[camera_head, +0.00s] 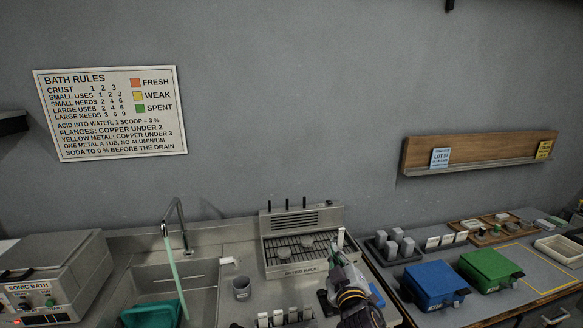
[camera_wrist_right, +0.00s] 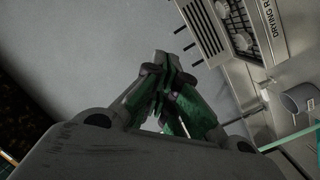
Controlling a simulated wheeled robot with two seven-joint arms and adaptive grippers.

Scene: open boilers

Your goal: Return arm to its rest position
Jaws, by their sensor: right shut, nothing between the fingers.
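My right gripper (camera_head: 338,250) is in the lower middle of the head view, in front of the right side of the drying rack (camera_head: 291,270). In the right wrist view its fingers (camera_wrist_right: 163,62) are together with nothing between them. The drying rack (camera_wrist_right: 245,28) shows at the upper right there, apart from the fingers. A small white piece stands by the fingertips in the head view; I cannot tell whether it touches them. My left gripper is not in view.
A sink with a tap (camera_head: 175,225) and a grey cup (camera_head: 241,288) lie left of the gripper. The sonic bath (camera_head: 50,280) is at far left. Blue (camera_head: 435,283) and green (camera_head: 489,268) boxes stand on the right bench. A wall shelf (camera_head: 480,152) hangs above it.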

